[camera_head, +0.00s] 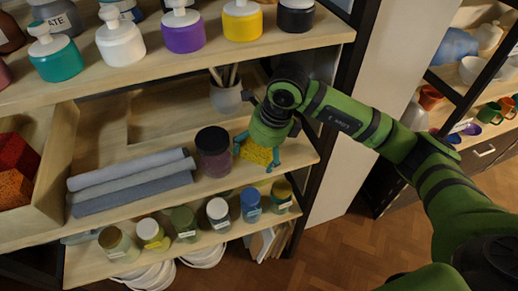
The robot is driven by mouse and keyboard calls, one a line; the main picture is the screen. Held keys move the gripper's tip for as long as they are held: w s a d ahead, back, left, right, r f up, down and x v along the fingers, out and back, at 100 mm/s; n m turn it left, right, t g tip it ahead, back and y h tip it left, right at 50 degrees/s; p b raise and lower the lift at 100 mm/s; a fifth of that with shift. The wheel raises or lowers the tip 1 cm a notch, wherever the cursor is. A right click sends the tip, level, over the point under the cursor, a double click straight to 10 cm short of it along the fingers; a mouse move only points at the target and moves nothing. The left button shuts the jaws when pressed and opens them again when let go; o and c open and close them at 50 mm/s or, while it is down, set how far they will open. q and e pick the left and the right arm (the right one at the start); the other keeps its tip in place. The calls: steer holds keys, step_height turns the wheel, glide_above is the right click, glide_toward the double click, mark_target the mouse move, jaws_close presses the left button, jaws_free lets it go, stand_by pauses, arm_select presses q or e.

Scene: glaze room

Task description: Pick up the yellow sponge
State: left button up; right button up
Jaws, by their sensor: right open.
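The yellow sponge (256,153) lies on the middle shelf, to the right of a dark purple jar. My right gripper (256,160) reaches in from the right and points down at the sponge. Its teal fingers are apart, one at each side of the sponge. The gripper body hides the upper part of the sponge. I cannot tell whether the fingers touch it. My left gripper does not show.
The dark purple jar (213,152) stands close left of the gripper. A grey pot with brushes (226,98) stands behind. Rolled grey cloths (130,182) lie further left. Pump bottles stand on the shelf above (330,36), and small jars stand on the shelf below.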

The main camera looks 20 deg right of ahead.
steer(key=c, duration=0.8)
steer(key=shift+r, duration=0.15)
steer(key=shift+r+b, duration=0.6)
steer(key=shift+s+d+b, duration=0.95)
steer(key=shift+s+d, duration=1)
steer(key=shift+s, duration=0.3)
steer(key=shift+s+d+b, duration=1)
steer(key=shift+s+d, duration=1)
steer(key=shift+s, duration=0.25)
steer(key=shift+s+d+b, duration=0.95)
steer(key=shift+s+d, duration=1)
steer(key=shift+s, duration=0.3)
